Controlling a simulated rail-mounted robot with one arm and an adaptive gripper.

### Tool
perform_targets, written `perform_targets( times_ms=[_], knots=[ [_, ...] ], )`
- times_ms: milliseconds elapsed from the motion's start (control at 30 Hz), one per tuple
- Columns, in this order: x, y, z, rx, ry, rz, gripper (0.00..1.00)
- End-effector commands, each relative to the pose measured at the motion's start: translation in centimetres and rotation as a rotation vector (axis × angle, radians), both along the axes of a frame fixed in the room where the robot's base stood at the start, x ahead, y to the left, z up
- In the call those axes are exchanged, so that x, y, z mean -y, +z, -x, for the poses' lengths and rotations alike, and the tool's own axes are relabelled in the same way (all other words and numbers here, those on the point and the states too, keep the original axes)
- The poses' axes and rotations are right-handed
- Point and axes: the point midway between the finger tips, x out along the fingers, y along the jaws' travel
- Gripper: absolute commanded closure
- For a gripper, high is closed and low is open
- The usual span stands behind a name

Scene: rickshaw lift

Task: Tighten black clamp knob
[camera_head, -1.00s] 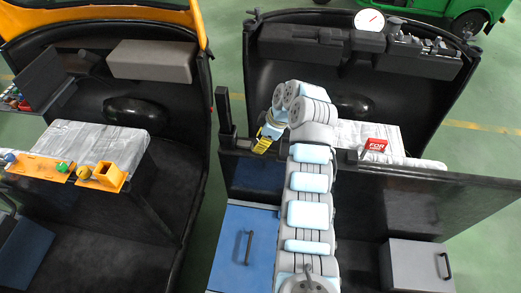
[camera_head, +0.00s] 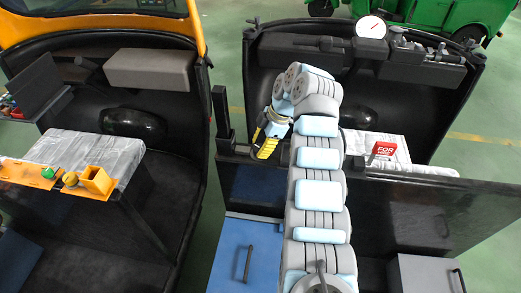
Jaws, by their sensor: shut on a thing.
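My gripper (camera_head: 262,152), with yellow and black fingers, points down at the top edge of the dark front panel, just right of a black upright clamp post (camera_head: 221,118). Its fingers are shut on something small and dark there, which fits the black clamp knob. The knob itself is mostly hidden by the fingers, so I cannot see how far it is turned. My grey and light blue arm rises from the bottom of the view and bends left to this spot.
A blue box with a black handle (camera_head: 247,262) stands below the gripper, and a grey box (camera_head: 428,275) is at right. A red sign (camera_head: 384,148) is right of my arm. A white dial (camera_head: 371,27) tops the rear dashboard. An orange rickshaw (camera_head: 100,20) stands at left.

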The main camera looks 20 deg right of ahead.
Motion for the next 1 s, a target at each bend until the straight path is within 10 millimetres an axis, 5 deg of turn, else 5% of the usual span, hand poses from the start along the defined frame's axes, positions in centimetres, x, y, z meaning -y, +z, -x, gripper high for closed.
perform_targets(
  times_ms=[1000],
  knots=[
    [0.02,-0.21,-0.04,-0.001,0.133,0.000,0.97]
  ],
)
